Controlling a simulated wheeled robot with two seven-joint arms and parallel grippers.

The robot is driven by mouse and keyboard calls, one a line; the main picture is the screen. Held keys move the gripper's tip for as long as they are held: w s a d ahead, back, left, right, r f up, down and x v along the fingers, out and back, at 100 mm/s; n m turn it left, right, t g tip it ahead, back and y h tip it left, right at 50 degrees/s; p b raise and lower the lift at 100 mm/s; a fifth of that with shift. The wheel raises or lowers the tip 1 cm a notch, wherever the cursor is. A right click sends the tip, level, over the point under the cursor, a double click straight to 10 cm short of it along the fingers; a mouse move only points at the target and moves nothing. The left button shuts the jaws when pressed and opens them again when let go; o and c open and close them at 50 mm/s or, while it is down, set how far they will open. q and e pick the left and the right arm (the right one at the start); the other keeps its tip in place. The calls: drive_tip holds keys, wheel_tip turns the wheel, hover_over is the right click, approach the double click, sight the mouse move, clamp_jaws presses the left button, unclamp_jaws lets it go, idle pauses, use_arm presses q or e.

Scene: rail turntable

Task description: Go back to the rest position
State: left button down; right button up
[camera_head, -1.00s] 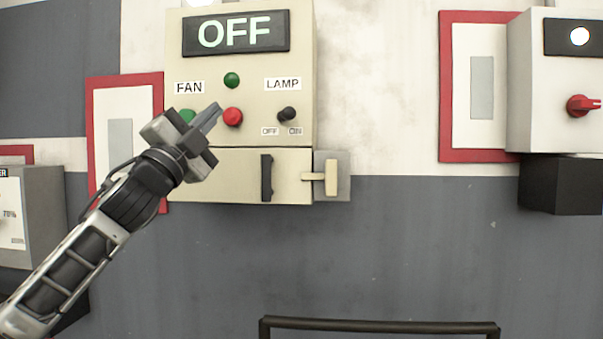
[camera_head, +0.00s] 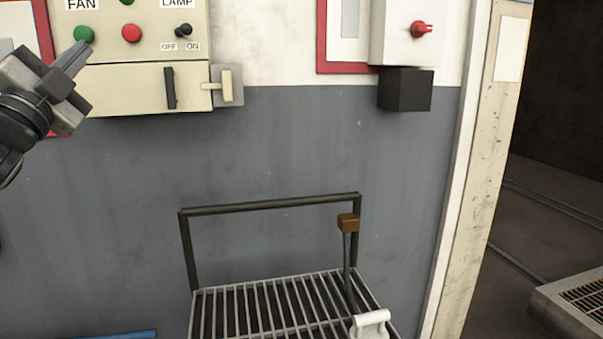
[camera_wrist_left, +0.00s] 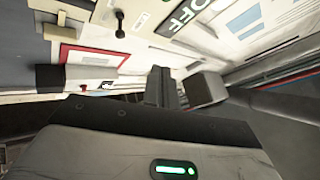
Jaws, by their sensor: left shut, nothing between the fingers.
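My left gripper (camera_head: 75,60) is at the left edge of the head view, in front of the cream control box (camera_head: 130,80). Its fingers are shut with nothing between them. The fingertips appear close to the green button (camera_head: 84,34) in the picture; whether they touch it I cannot tell. In the left wrist view the shut fingers (camera_wrist_left: 160,85) point up into the picture, clear of anything held. My right gripper is not in view.
A red button (camera_head: 131,33) and black lamp switch (camera_head: 183,31) sit on the box. A white box with a red knob (camera_head: 421,28) hangs to the right. Below stands a slatted metal rack (camera_head: 270,305) with a dark rail. A doorway opens at far right.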

use_arm(q)
drive_tip(key=d+f+n+g, duration=0.2)
drive_tip(key=d+f, duration=0.1)
drive_tip(key=f, duration=0.8)
drive_tip(key=d+f+n+g, duration=0.2)
drive_tip(key=d+f, duration=0.2)
drive_tip(key=f, duration=0.7)
drive_tip(key=d+f+n+g, duration=0.2)
drive_tip(key=d+f, duration=0.1)
drive_tip(key=f, duration=0.8)
drive_tip(key=s+d+f+n+g, duration=0.4)
drive_tip(key=s+f, duration=0.9)
drive_tip(key=f, duration=0.1)
drive_tip(key=s+d+f+n+g+y, duration=0.1)
drive_tip(key=s+d+f+n+g, duration=0.3)
drive_tip(key=s+f, duration=0.9)
drive_tip(key=shift+d+f, duration=0.35)
drive_tip(key=shift+f, duration=0.2)
drive_tip(key=shift+s, duration=0.1)
